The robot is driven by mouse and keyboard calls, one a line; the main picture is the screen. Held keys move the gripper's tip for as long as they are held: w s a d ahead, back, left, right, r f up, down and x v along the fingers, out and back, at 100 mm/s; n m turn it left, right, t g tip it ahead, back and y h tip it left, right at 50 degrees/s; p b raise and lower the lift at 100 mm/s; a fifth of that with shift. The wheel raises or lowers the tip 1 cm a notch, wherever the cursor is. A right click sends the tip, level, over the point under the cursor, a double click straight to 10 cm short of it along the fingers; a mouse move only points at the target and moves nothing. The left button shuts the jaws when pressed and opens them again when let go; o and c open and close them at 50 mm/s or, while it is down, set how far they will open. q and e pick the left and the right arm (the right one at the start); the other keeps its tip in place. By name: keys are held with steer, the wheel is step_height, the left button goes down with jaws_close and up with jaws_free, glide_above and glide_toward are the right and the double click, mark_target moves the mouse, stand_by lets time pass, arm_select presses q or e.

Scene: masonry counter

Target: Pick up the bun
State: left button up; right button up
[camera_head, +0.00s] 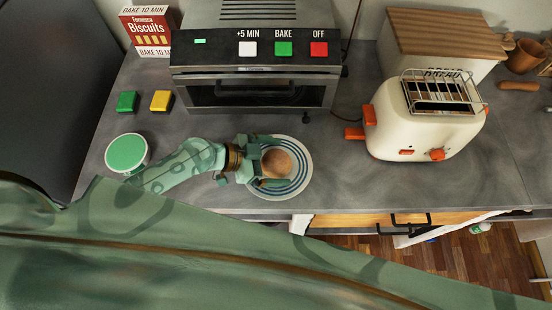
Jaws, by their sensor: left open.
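A round brown bun (276,163) sits on a white plate with blue rings (303,180) near the front edge of the counter. My left gripper (272,163) comes in from the left over the plate. Its two green fingers are open, one on the far side of the bun and one on the near side. Whether the fingers touch the bun I cannot tell. My right gripper is not in view.
A toaster oven (255,73) stands behind the plate, and a cream toaster (424,125) stands to the right. A green-lidded tub (127,153) is by my left forearm. Yellow (161,100) and green (127,102) blocks lie behind it. Counter between plate and toaster is clear.

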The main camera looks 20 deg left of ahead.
arm_select(q)
steer(key=shift+w+d+f, duration=0.1)
steer(key=shift+d, duration=0.1)
steer(key=c, duration=1)
